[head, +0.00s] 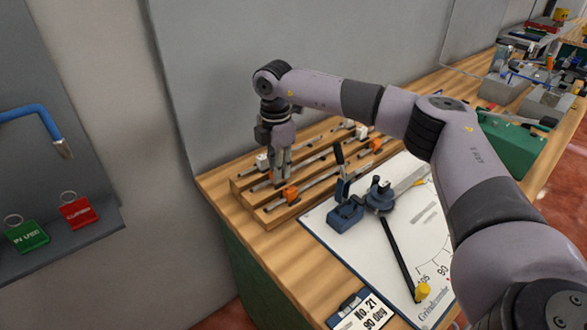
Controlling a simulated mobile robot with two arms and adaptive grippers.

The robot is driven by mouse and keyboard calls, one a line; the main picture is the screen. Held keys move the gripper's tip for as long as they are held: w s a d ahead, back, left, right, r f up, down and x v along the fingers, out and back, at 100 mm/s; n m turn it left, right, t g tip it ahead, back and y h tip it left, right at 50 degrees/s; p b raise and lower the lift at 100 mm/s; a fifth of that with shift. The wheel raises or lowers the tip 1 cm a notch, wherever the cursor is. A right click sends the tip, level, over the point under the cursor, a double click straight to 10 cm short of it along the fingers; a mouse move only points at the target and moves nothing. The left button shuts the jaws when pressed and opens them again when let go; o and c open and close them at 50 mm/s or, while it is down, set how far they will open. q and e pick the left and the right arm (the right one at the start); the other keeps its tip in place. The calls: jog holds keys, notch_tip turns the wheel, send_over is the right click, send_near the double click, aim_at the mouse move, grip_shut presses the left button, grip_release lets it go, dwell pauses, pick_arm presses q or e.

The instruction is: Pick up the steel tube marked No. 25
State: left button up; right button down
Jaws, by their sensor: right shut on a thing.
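My right gripper (279,178) points down over the left part of a wooden rack (274,213) and is shut on a steel tube. Its fingers cover most of the held spot. Several thin steel tubes (325,174) lie in the rack's slots, with white and orange tags on them. An orange tag (290,194) is just right of and below my fingertips, and a white tag (262,160) is just left of them. The tags are too small to read, so I cannot tell which tube is No. 25. My left gripper is not in view.
A blue tube bender (345,213) stands on a white protractor board (322,226) right of the rack. A card reading No. 21, 90 deg (360,312) lies at the front. A green box (512,142) stands further back. A grey wall rises close behind the rack.

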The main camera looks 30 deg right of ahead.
jog(key=shift+r+p, duration=2.15)
jog(key=shift+r, duration=1.15)
